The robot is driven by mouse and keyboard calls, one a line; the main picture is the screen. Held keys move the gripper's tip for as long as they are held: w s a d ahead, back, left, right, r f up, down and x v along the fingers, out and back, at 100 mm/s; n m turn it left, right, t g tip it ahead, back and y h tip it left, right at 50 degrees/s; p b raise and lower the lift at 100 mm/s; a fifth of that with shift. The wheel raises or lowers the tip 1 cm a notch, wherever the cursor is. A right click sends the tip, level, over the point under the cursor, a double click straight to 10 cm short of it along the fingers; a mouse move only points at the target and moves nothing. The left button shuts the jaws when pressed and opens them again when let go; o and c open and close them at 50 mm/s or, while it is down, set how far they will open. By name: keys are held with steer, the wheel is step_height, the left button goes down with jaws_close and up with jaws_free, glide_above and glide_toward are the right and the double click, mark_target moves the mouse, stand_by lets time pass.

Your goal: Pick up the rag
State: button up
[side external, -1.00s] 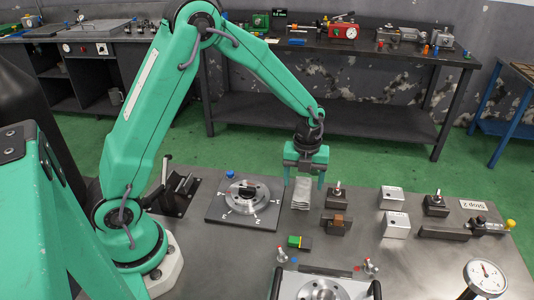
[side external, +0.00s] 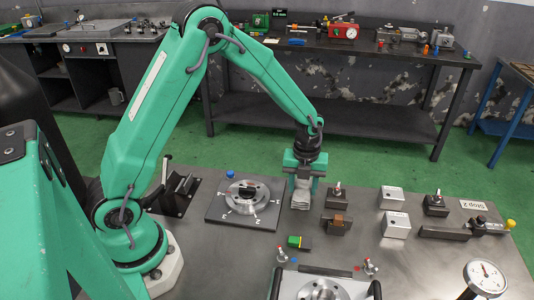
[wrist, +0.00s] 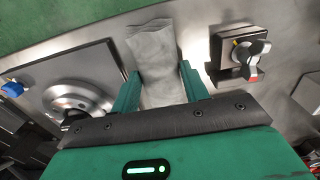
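The rag (side external: 301,197) is a light grey folded cloth lying on the metal table, right of the round dial fixture. In the wrist view the rag (wrist: 152,55) extends up from between my two green fingers. My gripper (side external: 302,187) is low over the table with one finger on each side of the rag. In the wrist view my gripper (wrist: 160,80) has its fingers spread, with the rag between them and no clear squeeze on it. The near end of the rag is hidden behind the gripper's dark front edge, and the finger tips' exact contact cannot be told.
The round dial fixture (side external: 245,195) stands close on the left. A dark block with a knob (side external: 338,197) and a block with a brown top (side external: 337,224) stand close on the right. A green-and-black piece (side external: 299,242) lies in front. White blocks (side external: 391,198) stand farther right.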

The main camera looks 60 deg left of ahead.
mark_target(303, 188)
steer(key=shift+c, duration=0.2)
steer(key=shift+r, duration=0.8)
step_height(303, 188, up, 2)
steer(key=shift+r, duration=0.15)
steer(key=s+d+r, duration=0.6)
steer(key=d+r, duration=0.1)
steer(key=d, duration=0.2)
steer(key=shift+s+d, duration=0.2)
steer(key=shift+d, duration=0.15)
steer(key=o, duration=0.4)
steer(key=c, duration=0.5)
steer(key=shift+o, duration=0.2)
